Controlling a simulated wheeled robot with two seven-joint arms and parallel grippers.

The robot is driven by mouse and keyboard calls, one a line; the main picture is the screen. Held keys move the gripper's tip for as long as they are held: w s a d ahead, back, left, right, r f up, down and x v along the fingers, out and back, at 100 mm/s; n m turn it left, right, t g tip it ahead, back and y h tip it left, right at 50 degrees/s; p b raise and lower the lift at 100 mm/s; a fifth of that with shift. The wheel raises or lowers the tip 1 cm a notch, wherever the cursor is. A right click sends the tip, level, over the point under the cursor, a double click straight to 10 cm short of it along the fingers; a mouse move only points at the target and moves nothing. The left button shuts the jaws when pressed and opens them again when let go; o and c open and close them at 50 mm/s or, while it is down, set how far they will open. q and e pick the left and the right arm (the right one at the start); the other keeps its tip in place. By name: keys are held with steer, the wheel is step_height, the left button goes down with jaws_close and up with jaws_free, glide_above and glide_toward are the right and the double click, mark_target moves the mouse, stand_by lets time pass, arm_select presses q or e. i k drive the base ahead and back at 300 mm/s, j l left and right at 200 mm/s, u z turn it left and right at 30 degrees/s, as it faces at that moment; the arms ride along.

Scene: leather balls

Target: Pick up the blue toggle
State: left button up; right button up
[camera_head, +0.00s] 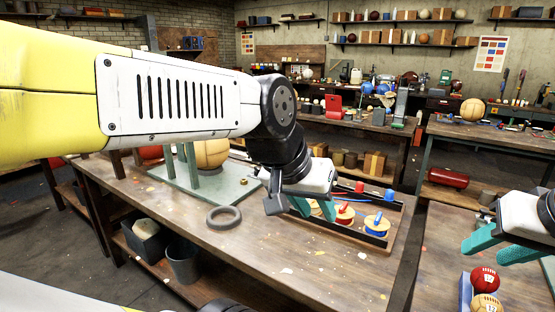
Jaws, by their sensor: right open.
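A dark-edged tray (385,243) on the central workbench holds a row of small spools with yellow bases. One spool has a blue top (377,221), and one beside it has a red top (344,213). A blue knob (388,195) and a red knob (359,187) sit at the tray's back edge. I cannot tell which blue piece is the toggle. My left gripper (314,208) points down over the tray's left end, left of the blue pieces. Its teal fingers partly hide another spool, and its grip is unclear. My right gripper (497,248) is open and empty at the right.
A dark ring (223,217) lies on the bench left of the tray. A green stand with a tan ball (211,153) is behind my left arm. A red ball (483,280) and a tan ball (487,303) sit below my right gripper. The bench front is mostly clear.

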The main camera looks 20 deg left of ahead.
mark_target(390, 193)
steer(key=i+j+u, duration=0.15)
steer(key=u, duration=0.25)
steer(key=i+j+u, duration=0.25)
steer(key=u, duration=0.15)
